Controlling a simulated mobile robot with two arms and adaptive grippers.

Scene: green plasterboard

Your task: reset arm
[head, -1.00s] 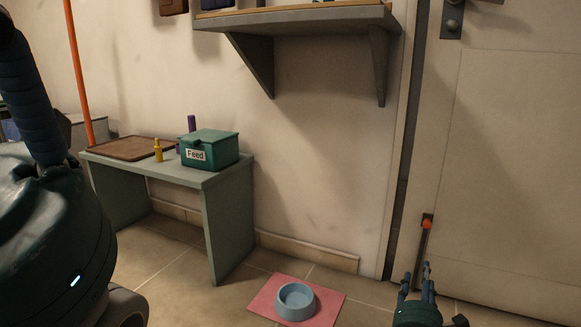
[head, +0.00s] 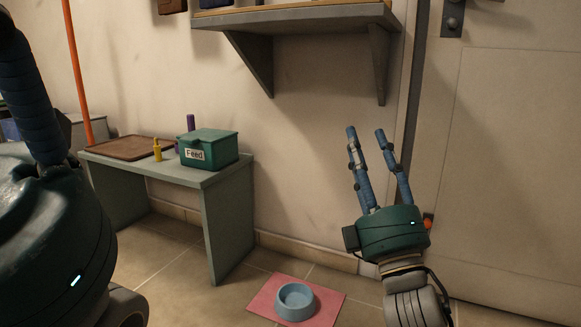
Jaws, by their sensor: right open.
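My right gripper (head: 366,133) is raised at the right of the head view, in front of the wall and the edge of the door. Its blue fingers point up and stand apart, with nothing between them.
A grey-green table (head: 222,182) bears a green feed box (head: 222,142), a yellow bottle (head: 157,150) and a brown tray (head: 128,148). A blue bowl (head: 295,299) sits on a pink mat (head: 264,300) on the floor. A grey shelf (head: 300,20) juts out above. A door (head: 520,150) stands at right.

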